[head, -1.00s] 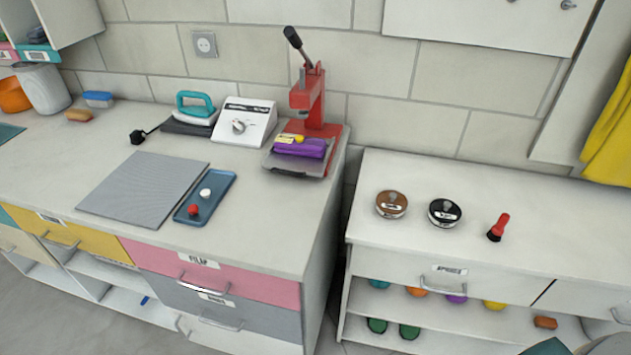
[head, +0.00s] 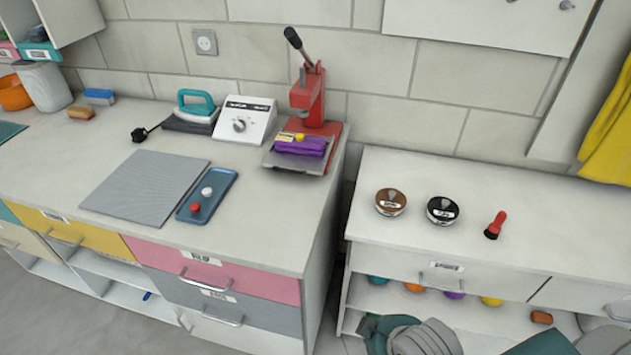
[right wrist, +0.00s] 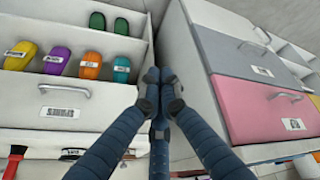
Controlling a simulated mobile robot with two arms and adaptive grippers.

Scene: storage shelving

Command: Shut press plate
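A red press (head: 313,95) with a raised, black-gripped lever stands at the right end of the long counter, by the wall. Its grey plate (head: 279,160) lies at its foot and carries a purple bundle (head: 300,145) with a yellow tag. I cannot tell how the plate is hinged. My right gripper (right wrist: 158,88) shows in the right wrist view with its fingertips together and nothing between them, over the gap between the two cabinets. In the head view only parts of my arm show at the bottom right, well below the press. My left gripper is not in view.
A white control box (head: 245,121), a teal iron (head: 196,105), a grey mat (head: 145,187) and a blue tray (head: 213,208) share the counter. Two round tins and a red brush (head: 495,224) stand on the lower right cabinet (head: 550,227). A gap separates the cabinets.

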